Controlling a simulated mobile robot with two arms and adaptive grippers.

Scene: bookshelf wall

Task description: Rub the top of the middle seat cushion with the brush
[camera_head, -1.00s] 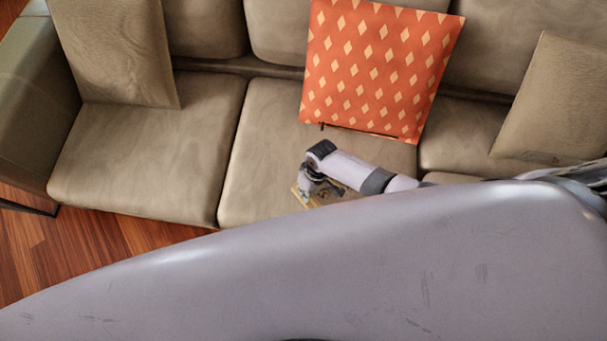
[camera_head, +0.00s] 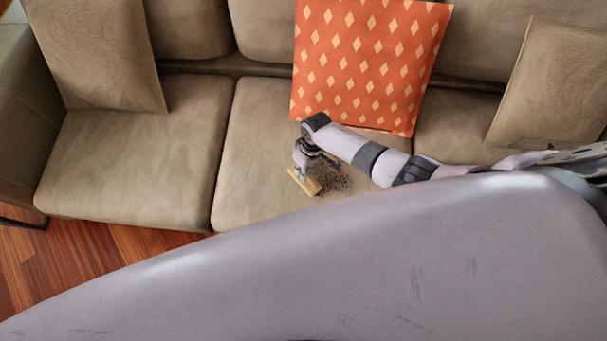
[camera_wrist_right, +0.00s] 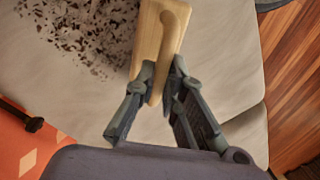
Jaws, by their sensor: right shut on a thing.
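The beige middle seat cushion (camera_head: 251,165) lies between the left and right seats of the sofa. A patch of dark specks (camera_head: 332,180) lies on its top and also shows in the right wrist view (camera_wrist_right: 85,32). My right gripper (camera_head: 303,168) is over the cushion, beside the specks. It is shut on the handle of the wooden brush (camera_head: 304,182), which also shows in the right wrist view (camera_wrist_right: 158,40). The brush is at the cushion top, left of the specks; I cannot tell whether its underside touches. My left gripper is not in view.
An orange diamond-patterned pillow (camera_head: 366,65) leans on the backrest behind my right arm. Beige pillows stand at the left (camera_head: 95,55) and right (camera_head: 552,85). My own grey body hides the lower part of the head view. Wooden floor (camera_head: 105,245) shows at the front left.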

